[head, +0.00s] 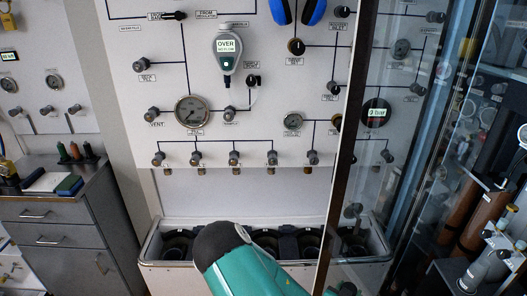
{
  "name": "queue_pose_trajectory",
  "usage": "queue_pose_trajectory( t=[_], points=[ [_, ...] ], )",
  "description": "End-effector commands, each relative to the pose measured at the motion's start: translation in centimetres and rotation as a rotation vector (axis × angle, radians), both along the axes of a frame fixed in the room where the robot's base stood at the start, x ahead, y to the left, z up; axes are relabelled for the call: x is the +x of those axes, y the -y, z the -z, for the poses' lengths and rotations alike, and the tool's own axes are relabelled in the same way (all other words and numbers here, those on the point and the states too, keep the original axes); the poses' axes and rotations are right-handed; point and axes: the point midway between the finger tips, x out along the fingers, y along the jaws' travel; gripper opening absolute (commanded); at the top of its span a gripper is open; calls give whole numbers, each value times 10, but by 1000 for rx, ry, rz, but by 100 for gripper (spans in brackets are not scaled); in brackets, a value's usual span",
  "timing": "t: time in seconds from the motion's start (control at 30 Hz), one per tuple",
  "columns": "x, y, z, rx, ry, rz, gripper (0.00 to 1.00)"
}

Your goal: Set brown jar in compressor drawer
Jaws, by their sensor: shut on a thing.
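No brown jar can be made out in this head view. My gripper is not in view; a teal and dark grey link of my own arm rises from the bottom middle. An open, light-rimmed drawer or trough (155,247) stands below the panel, with dark round wells in it. My arm link hides part of its front and middle. I cannot tell whether this is the compressor drawer; no label on it can be read.
The white fill panel (110,60) carries gauges, knobs and a meter reading OVER (227,46). A grey drawer cabinet (60,225) stands left, its drawers shut. A dark-framed glass door (345,150) stands on the right. Behind it are brown cylinders (486,218).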

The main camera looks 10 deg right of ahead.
Motion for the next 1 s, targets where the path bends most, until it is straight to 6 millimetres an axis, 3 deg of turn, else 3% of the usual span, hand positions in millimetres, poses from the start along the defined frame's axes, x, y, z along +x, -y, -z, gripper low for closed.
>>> queue_pose_trajectory(
  t=[0.03,0.2,0.33,0.5,0.67,1.0],
  points=[
    [14,-25,-6,3,5,-90,17],
    [60,-100,-22,2,7,-381,17],
    [87,-145,-31,0,9,-555,17],
    [110,-184,-38,-1,5,-709,17],
    [128,-213,-44,-2,5,-825,17],
    [126,-209,-42,-1,1,-812,17]
  ],
)
